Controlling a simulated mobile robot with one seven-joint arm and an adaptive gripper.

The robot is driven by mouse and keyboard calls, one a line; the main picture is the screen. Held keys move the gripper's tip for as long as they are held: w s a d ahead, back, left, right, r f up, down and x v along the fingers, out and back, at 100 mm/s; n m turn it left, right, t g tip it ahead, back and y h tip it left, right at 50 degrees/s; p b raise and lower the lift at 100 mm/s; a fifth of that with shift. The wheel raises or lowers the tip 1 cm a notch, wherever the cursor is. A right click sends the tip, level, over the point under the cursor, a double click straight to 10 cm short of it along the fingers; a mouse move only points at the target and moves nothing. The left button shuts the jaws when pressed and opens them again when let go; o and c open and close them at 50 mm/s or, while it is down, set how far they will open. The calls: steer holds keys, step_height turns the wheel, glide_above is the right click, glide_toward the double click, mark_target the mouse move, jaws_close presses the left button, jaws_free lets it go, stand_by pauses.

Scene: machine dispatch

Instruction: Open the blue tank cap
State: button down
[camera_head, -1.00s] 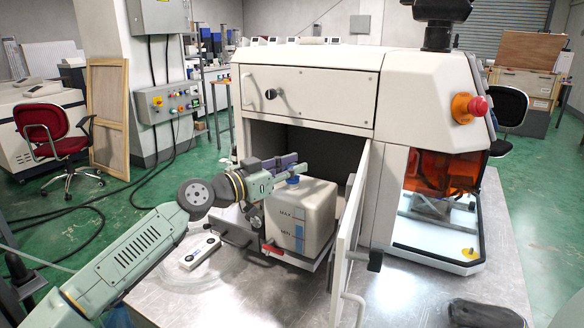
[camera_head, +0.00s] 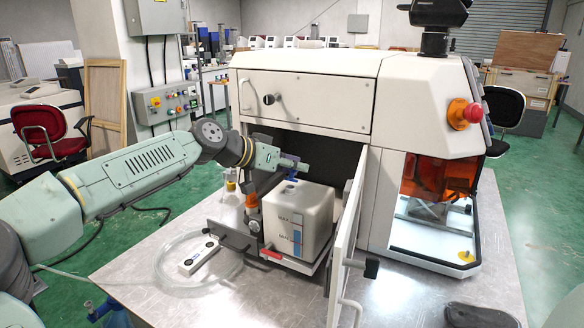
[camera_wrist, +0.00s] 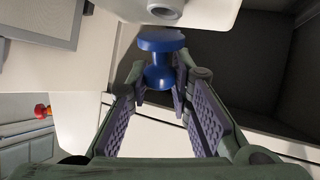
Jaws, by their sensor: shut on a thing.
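The white tank (camera_head: 312,212) stands upright on a pulled-out tray in front of the machine's open lower bay. My gripper (camera_head: 297,165) is just above the tank top. In the wrist view, my gripper (camera_wrist: 163,80) is shut on the blue cap (camera_wrist: 160,60), with its narrow stem between the fingertips and its wide disc beyond them. The cap is apart from the tank's pale round neck (camera_wrist: 165,9), which shows at the top edge.
The open white door (camera_head: 345,240) stands close to the tank's right side. A coiled clear hose (camera_head: 170,283) and a white handheld device (camera_head: 199,256) lie on the metal table left of the tray. A dark object (camera_head: 485,316) lies at the front right. The table's front middle is clear.

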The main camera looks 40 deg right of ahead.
steer(key=y, duration=0.1)
steer(key=d+y, duration=0.1)
steer(key=d+n+g+y, duration=0.1)
steer(key=y, duration=0.1)
steer(key=shift+w, duration=0.3)
steer(key=shift+w+d+f+n+g+y, duration=0.2)
steer(key=shift+d+g+y, duration=0.1)
steer(key=shift+y, duration=0.45)
steer(key=shift+w+d+f+n+g+y, duration=0.1)
steer(key=shift+d+n+g+y, duration=0.15)
steer(key=shift+y, duration=0.5)
steer(key=shift+a+f+y, duration=0.1)
steer(key=shift+f+y, duration=0.1)
steer(key=shift+y, duration=0.1)
steer(key=c, duration=1.5)
jaws_free()
steer(key=shift+r, duration=0.1)
steer(key=shift+o, duration=0.2)
steer(key=shift+r, duration=0.1)
steer(key=shift+w+a+r, duration=0.15)
steer(key=shift+r, duration=0.25)
steer(key=w+a, duration=0.6)
steer(key=a, duration=0.4)
steer(key=shift+a, duration=0.35)
